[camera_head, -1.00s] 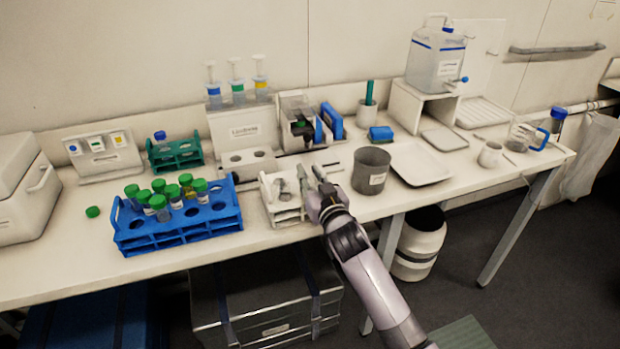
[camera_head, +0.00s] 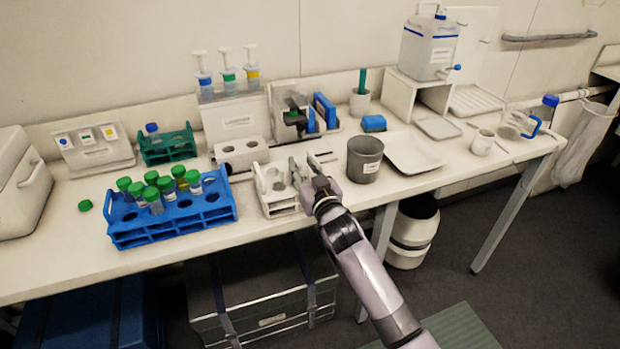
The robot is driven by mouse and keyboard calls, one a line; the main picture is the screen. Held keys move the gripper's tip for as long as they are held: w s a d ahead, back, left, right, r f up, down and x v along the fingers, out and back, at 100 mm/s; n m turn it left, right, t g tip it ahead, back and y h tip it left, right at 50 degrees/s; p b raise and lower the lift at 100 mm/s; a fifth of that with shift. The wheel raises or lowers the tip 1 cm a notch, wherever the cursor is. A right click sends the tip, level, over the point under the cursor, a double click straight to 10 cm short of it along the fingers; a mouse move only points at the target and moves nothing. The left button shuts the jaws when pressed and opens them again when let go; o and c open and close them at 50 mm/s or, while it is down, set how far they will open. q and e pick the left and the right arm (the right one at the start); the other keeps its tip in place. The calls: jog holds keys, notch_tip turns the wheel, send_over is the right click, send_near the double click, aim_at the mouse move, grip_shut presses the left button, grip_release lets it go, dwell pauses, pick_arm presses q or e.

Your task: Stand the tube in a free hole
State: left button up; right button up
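Several green-capped tubes (camera_head: 153,197) stand in the blue rack (camera_head: 172,234), which has free holes at its right side and front. A small white rack (camera_head: 279,208) stands to the right of it; a pale, clear shape shows in it, too small to tell whether it is a tube. My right gripper (camera_head: 302,168) is at the right edge of the white rack. Its two fingers look apart, and I see nothing held between them. My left gripper is not in view.
A green cap (camera_head: 85,205) lies on the bench at left. A teal rack (camera_head: 168,148) with a blue-capped tube stands behind the blue rack. A grey beaker (camera_head: 364,160) stands close right of my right gripper, with a white tray (camera_head: 412,153) beyond.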

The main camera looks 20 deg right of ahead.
jog(key=s+b, duration=0.1)
jog(key=s, duration=1.1)
jog(key=shift+d, duration=0.25)
notch_tip(320, 180, down, 25)
jog(key=s+g, duration=0.3)
jog(key=g, duration=0.2)
jog(key=s+f+n+g, duration=0.15)
jog(key=s+f, duration=0.25)
jog(key=f, duration=0.4)
jog(key=s+f+g, duration=0.2)
jog(key=s+f, duration=0.2)
jog(key=f, duration=0.3)
jog(key=s+d+f+g, duration=0.2)
jog(key=s+f+g, duration=0.3)
jog(key=s+f, duration=1.25)
jog(key=s+f+g, duration=0.1)
jog(key=s+f, duration=0.1)
jog(key=s, duration=0.8)
jog(key=s+d+f+g, duration=0.1)
jog(key=s+f+g, duration=0.1)
jog(key=s, duration=0.8)
jog(key=shift+f+h, duration=0.2)
jog(key=shift+h, duration=0.1)
jog(key=shift+n+g, duration=0.25)
